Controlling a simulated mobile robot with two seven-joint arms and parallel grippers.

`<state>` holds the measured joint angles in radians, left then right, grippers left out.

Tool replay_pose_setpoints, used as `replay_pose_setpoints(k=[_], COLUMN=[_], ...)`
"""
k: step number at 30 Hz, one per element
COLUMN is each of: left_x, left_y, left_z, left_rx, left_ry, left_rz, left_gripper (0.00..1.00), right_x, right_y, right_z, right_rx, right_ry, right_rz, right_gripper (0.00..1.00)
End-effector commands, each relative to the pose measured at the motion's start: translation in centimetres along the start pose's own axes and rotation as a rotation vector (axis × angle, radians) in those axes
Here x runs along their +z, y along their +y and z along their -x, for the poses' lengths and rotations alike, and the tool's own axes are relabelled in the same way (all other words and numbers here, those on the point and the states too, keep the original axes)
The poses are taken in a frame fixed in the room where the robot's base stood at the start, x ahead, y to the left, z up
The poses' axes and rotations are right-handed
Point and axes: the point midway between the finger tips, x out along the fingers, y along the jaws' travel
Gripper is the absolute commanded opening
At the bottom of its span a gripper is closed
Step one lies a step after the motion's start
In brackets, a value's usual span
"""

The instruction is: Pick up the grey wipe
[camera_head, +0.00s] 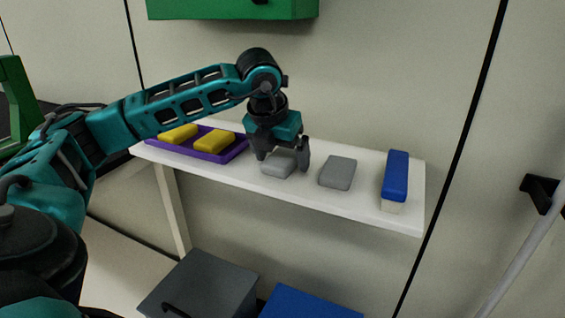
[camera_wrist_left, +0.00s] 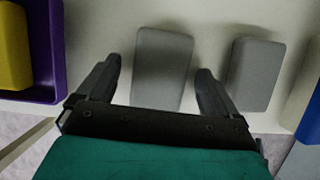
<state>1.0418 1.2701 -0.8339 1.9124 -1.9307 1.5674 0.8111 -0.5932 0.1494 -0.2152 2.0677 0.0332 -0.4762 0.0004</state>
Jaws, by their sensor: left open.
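Two grey wipes lie flat on a white shelf. The left grey wipe (camera_head: 279,164) sits below my left gripper (camera_head: 283,163), partly covered by its fingers. In the left wrist view this wipe (camera_wrist_left: 162,68) shows between the two open fingers of the gripper (camera_wrist_left: 158,80), with space at both sides. The right grey wipe (camera_head: 338,173) lies just right of the gripper and also shows in the left wrist view (camera_wrist_left: 255,74), outside the right finger. My left gripper points down and is open. My right gripper is not in view.
On the white shelf (camera_head: 374,212), a purple tray (camera_head: 226,156) with yellow wipes (camera_head: 214,141) stands at the left. A green box (camera_head: 232,8) hangs above. A grey box (camera_head: 200,283) and blue box (camera_head: 305,303) are below.

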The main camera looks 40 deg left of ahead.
Motion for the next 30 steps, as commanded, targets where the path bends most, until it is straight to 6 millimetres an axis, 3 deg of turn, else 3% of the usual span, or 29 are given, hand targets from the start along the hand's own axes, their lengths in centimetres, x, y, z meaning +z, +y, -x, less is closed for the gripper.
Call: replay_pose_setpoints(k=[4, 22, 30], left_x=[0.00, -0.02, 0.00], left_y=[-0.01, -0.01, 0.00], left_z=[0.01, -0.01, 0.06], left_rx=[0.000, 0.000, 0.000], left_ry=[0.000, 0.001, 0.002], left_rz=[0.000, 0.000, 0.000], left_gripper=[0.93, 0.35, 0.34], right_x=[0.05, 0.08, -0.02], right_y=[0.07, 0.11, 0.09], right_z=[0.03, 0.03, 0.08], right_rx=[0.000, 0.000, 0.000], right_ry=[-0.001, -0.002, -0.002], right_rz=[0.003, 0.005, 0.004], right_gripper=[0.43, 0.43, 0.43])
